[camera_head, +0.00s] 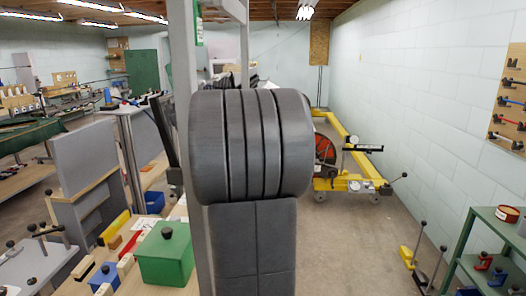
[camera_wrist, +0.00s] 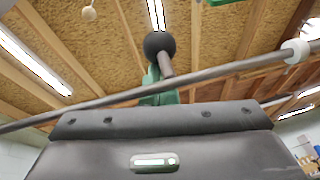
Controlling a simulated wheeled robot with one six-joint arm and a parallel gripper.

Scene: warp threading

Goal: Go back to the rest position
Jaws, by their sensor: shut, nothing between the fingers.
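My gripper (camera_wrist: 158,118) fills the bottom of the wrist view as a wide dark grey body with small bolts and a lit slot. It is shut and holds nothing; I cannot make out its fingertips clearly. In the head view my dark grey arm with ribbed rings stands upright in the middle and hides what is behind it, and the gripper does not show there. The wrist view looks up at the wooden ceiling. A lever with a black ball knob (camera_wrist: 159,45) and a slanting grey rod (camera_wrist: 225,72) with a white bead (camera_wrist: 295,51) lie beyond the gripper.
A yellow wheeled frame (camera_head: 345,184) stands behind at right. A green shelf (camera_head: 497,217) is at far right. Bare floor (camera_head: 350,245) lies between them.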

